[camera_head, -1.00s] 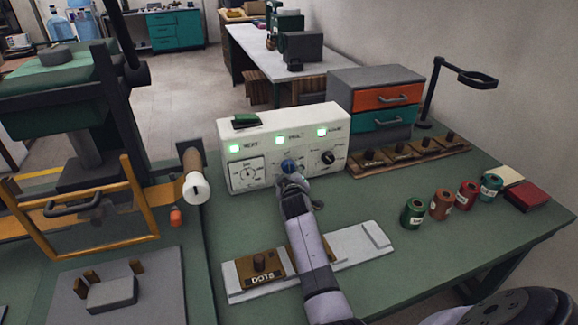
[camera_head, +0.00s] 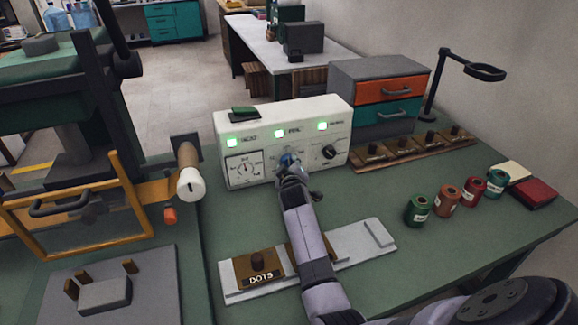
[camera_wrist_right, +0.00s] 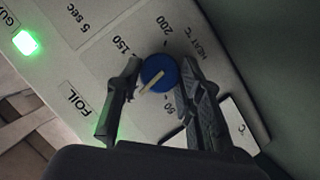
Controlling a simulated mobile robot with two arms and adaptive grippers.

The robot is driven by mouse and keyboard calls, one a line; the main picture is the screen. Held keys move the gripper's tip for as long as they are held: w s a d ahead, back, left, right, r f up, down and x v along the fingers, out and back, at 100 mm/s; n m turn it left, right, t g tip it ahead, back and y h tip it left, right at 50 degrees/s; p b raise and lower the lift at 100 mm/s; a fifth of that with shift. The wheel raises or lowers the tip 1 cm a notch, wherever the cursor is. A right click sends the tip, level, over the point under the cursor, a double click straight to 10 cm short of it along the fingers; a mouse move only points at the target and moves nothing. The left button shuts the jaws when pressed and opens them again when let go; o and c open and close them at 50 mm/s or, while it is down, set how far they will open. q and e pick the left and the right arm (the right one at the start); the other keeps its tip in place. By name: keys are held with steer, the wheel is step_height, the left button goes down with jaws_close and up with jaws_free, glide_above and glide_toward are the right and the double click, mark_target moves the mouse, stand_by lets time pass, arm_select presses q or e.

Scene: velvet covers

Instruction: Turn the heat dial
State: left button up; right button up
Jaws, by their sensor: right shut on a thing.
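The heat dial (camera_wrist_right: 159,73) is a round blue knob with a pale pointer line on the front of a white control box (camera_head: 232,178). In the right wrist view, marks 50, 150 and 200 and the label HEAT °C stand around it, and the pointer slants toward the lower left of the picture. My right gripper (camera_wrist_right: 156,84) has its two dark fingers on either side of the dial and is shut on it. In the head view, my right gripper (camera_head: 290,172) covers part of the dial (camera_head: 286,159). My left gripper is not in view.
Three green lights glow on the box, with a gauge (camera_head: 244,168) at left and a black knob (camera_head: 329,152) at right. A DOTS block (camera_head: 260,266) lies on a pale plate below my arm. Several foil rolls (camera_head: 445,201) stand at right. A press frame (camera_head: 70,212) is at left.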

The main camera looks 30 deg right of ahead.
steer(key=c, duration=0.4)
steer(key=shift+o, duration=0.2)
steer(key=shift+r+p, duration=0.25)
steer(key=shift+p, duration=0.5)
steer(key=shift+f+m+y+p, duration=0.15)
steer(key=shift+m+y+p, duration=0.25)
steer(key=shift+m, duration=0.1)
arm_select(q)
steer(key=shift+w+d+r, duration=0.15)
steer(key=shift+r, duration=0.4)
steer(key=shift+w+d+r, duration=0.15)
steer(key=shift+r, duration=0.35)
arm_select(e)
steer(key=shift+f, duration=0.1)
steer(key=o, duration=1.2)
steer(key=shift+c, duration=0.2)
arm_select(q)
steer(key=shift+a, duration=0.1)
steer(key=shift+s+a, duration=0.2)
arm_select(e)
steer(key=shift+s, duration=0.1)
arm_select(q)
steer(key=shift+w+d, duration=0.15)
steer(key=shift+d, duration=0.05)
arm_select(e)
steer(key=v, duration=1.2)
